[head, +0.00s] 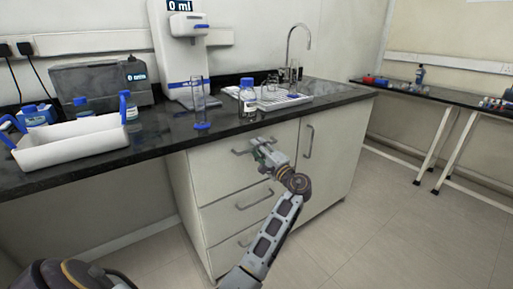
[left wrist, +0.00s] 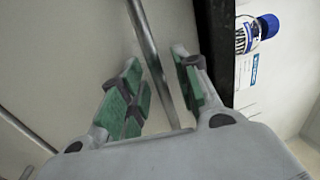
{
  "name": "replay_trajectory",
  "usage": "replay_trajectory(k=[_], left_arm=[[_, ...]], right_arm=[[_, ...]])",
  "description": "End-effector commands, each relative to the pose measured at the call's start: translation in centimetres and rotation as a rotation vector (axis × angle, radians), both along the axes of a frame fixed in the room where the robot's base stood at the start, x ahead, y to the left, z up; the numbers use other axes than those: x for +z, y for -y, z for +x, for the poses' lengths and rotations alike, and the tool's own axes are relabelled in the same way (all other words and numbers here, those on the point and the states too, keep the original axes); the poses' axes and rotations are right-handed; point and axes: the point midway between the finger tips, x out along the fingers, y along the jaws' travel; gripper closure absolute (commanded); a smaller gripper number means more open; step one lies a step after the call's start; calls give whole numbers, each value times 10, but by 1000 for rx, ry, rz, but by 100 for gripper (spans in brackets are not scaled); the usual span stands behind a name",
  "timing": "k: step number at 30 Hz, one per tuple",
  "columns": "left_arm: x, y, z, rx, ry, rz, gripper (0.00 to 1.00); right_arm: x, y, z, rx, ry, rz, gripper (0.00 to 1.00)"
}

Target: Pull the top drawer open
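The top drawer (head: 215,172) is the uppermost of the white cabinet's stacked drawers, under the dark counter. Its front looks flush with the cabinet. Its metal bar handle (head: 238,152) is partly hidden by my left gripper (head: 262,151). In the left wrist view, the handle (left wrist: 153,58) runs between the two green-padded fingers of my left gripper (left wrist: 160,90). The fingers are apart, one on each side of the bar, with narrow gaps seeming to show beside it. My right gripper is not in view.
Two lower drawers with a middle handle (head: 255,201) lie below, and a cabinet door (head: 325,150) is to the right. The counter (head: 165,128) overhangs, with a blue-capped bottle (head: 247,98) near its edge. The floor (head: 385,220) in front is clear.

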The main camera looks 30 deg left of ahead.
Motion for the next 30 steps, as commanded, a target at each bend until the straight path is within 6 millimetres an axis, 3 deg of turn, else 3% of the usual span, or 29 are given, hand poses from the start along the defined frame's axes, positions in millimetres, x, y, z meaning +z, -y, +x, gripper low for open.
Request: replay_trajectory(k=[8,16,30], left_arm=[[0,0,0,0,0,0,68],[0,0,0,0,0,0,100],[0,-1,0,1,0,-1,100]], right_arm=[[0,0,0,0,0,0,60],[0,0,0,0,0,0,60],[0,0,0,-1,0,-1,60]])
